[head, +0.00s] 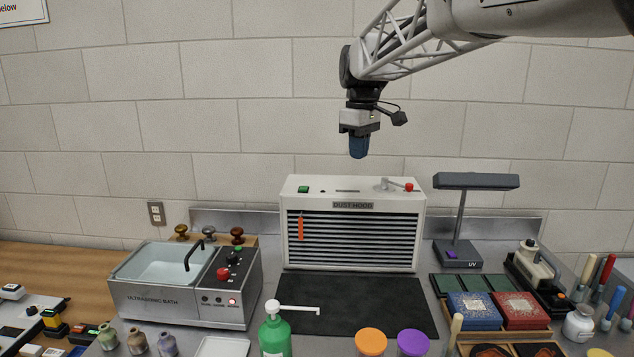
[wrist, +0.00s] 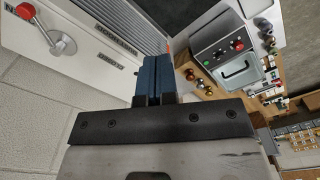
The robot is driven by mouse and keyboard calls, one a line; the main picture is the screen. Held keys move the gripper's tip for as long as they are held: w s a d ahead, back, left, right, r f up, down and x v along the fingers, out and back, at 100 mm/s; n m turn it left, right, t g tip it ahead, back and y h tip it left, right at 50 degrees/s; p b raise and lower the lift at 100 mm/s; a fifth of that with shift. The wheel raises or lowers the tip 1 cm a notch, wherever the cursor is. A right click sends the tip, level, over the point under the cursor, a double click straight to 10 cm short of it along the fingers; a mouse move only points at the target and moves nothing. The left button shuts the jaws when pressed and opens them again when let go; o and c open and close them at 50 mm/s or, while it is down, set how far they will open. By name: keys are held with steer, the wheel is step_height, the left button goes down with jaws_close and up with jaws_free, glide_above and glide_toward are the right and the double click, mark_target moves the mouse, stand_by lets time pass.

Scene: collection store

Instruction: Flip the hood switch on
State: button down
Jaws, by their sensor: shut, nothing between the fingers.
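The dust hood (head: 355,222) is a white box with a dark slatted front, standing against the wall on the bench. The red-knobbed lever also shows in the wrist view (wrist: 62,45); the green switch cannot be made out there. My gripper (head: 357,150), with blue fingers, is shut and empty, pointing down above the hood and apart from it. Its fingers show in the wrist view (wrist: 153,75).
An ultrasonic bath (head: 150,298) stands left of the hood, and a UV lamp (head: 459,250) stands to its right. A red tag (head: 300,227) hangs on the hood's front. A black mat (head: 350,303) lies before it, with a green pump bottle (head: 275,332) near its front edge.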

steer(key=w+a+n, duration=0.3)
steer(key=w+a, duration=0.4)
steer(key=w, duration=0.4)
steer(key=n+g, duration=0.1)
steer(key=n, duration=0.3)
glide_above(304, 187)
steer(key=shift+f, duration=0.4)
steer(key=shift+f, duration=0.1)
steer(key=f, duration=0.4)
steer(key=s+f, duration=0.1)
steer(key=f, duration=0.8)
steer(key=shift+s+f, duration=0.3)
steer(key=shift+f, duration=0.05)
steer(key=shift+s+f, duration=0.1)
steer(key=shift+f, duration=0.1)
steer(key=shift+w+r, duration=0.3)
steer(key=shift+w, duration=0.45)
